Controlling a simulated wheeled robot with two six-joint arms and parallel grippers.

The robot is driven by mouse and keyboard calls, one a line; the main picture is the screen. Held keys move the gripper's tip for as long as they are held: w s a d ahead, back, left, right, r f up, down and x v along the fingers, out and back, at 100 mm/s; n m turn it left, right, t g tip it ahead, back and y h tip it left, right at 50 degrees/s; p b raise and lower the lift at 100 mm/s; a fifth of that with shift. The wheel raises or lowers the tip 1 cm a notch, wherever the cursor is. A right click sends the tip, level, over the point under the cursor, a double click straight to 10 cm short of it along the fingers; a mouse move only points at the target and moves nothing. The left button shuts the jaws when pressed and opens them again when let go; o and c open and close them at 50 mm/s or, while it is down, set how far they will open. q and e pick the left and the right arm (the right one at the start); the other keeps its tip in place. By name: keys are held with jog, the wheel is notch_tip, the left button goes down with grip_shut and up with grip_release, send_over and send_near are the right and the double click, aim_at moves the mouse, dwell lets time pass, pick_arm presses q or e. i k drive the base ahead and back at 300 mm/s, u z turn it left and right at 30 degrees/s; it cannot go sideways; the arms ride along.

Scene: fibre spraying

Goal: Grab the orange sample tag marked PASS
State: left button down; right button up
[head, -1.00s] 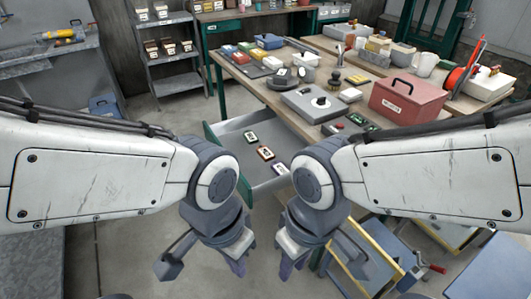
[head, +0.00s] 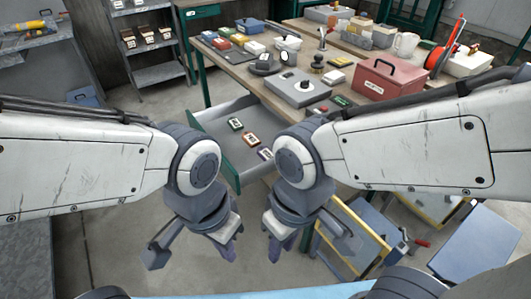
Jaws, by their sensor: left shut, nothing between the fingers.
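An open grey drawer with a green front (head: 212,150) sticks out from under the workbench. My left gripper (head: 229,250) is shut and empty, pointing down in front of the drawer and nearer to me. My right gripper (head: 275,252) hangs beside it, apart from the tags; its finger gap cannot be made out.
A yellow-framed blue cart (head: 352,235) stands at the lower right. Floor is clear left of the drawer.

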aim_at(249, 137)
jog(key=z, duration=0.45)
jog(key=k, duration=0.55)
jog(key=z, duration=0.5)
jog(key=i, duration=1.2)
jog(key=u, duration=1.4)
jog(key=i, duration=0.6)
jog(key=u, duration=0.65)
